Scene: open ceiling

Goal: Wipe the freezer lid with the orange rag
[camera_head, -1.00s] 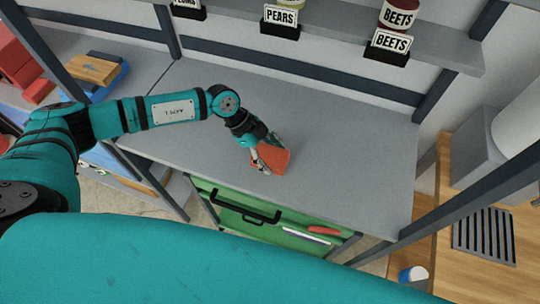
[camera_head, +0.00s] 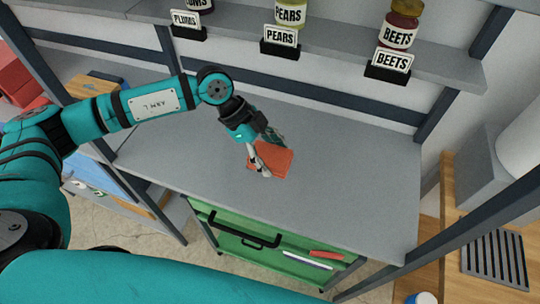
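The orange rag (camera_head: 274,159) is in the head view, at the middle of a grey flat surface above a green front with a dark handle. My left gripper (camera_head: 258,165) comes in from the left and is shut on the rag's left side. Part of the rag is hidden behind the fingers. The rag is at or just above the grey surface; I cannot tell if it touches. My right gripper is not in view.
A shelf at the back holds jars labelled pears (camera_head: 290,15) and beets (camera_head: 400,25). Dark posts frame the grey surface. A wooden counter with a dark grate (camera_head: 495,258) is at the right. A red and a white item lie on the green part (camera_head: 235,245). The grey surface around the rag is clear.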

